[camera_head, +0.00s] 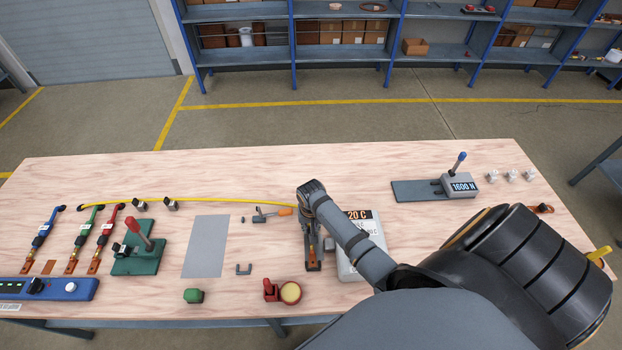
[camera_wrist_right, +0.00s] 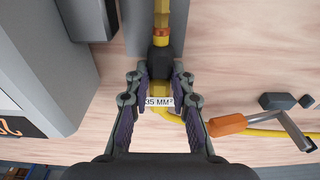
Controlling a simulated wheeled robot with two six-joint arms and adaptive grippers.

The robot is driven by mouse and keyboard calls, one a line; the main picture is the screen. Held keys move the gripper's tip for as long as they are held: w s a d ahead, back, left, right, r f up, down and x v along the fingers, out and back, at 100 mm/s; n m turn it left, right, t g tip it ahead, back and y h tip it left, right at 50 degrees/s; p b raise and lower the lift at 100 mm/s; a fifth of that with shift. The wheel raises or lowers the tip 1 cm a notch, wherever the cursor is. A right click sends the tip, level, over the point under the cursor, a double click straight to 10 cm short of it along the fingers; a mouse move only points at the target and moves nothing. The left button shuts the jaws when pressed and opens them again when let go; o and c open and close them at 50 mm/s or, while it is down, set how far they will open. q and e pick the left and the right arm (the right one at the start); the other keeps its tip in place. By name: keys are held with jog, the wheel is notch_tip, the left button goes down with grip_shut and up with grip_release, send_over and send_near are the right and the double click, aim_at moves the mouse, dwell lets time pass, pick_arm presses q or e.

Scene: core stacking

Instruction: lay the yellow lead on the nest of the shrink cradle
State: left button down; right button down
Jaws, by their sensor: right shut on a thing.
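My right gripper (camera_head: 312,232) is shut on the yellow lead (camera_head: 215,201), beside the white box. In the right wrist view the gripper (camera_wrist_right: 160,88) closes around the lead at its white 35 MM² label (camera_wrist_right: 159,102), with a black sleeve (camera_wrist_right: 160,61) just beyond the fingertips. The lead's copper end (camera_head: 313,265) points to the front. A grey bar (camera_wrist_right: 139,40), which may be the shrink cradle, lies under this end; the arm hides most of it in the head view. I cannot tell whether the lead touches it. My left gripper is not in view.
A white box (camera_head: 345,268) stands close to the right of the gripper. An orange-handled tool (camera_head: 284,211) lies at its left. Blue, green and red leads (camera_head: 85,233) lie at left. The table's right middle is partly hidden by my arm.

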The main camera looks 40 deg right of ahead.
jog(key=c, duration=1.1)
grip_release()
jog(key=r, duration=0.8)
jog(key=s+r, duration=0.1)
jog(key=r, duration=0.3)
jog(key=shift+a, duration=0.3)
jog(key=shift+f, duration=0.1)
